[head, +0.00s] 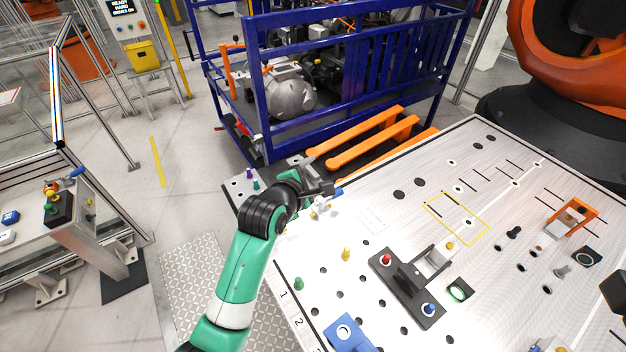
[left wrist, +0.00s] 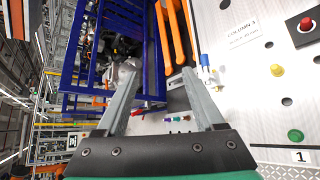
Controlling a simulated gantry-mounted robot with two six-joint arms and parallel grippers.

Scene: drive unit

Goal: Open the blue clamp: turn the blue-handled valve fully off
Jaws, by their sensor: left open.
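A small valve with a blue handle (head: 338,192) and a pale, brass-coloured body (head: 316,212) sits at the table's left edge, beside my left gripper (head: 326,187). In the left wrist view the blue handle (left wrist: 204,60) stands just right of the fingers, apart from them. My left gripper (left wrist: 163,90) is open, with nothing between its fingers. In the head view its arm partly hides the valve. A blue block (head: 346,332), possibly the clamp, is at the table's front edge. Another blue lever (head: 76,172) shows on the side stand at far left.
A blue cage (head: 340,80) holding a drive unit (head: 290,97) stands behind the table, with orange bars (head: 365,140) in front. A black fixture (head: 405,285) with red and blue buttons is mid-table.

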